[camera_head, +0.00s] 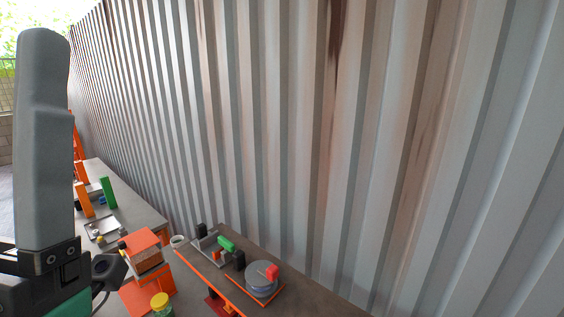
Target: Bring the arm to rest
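My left gripper (44,60) stands upright and very close to the camera at the left edge. One large grey finger shows, on a black mount with a small round dark part beside it. Any second finger is hidden, so I cannot tell whether it is open or shut. No object shows in it. My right gripper is not in view.
A corrugated metal wall fills most of the view. Below it, a grey bench (325,300) carries a device with a green part (226,243) and a grey round stack (261,280). An orange box (144,248) and yellow-lidded jar (161,303) stand left of these.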

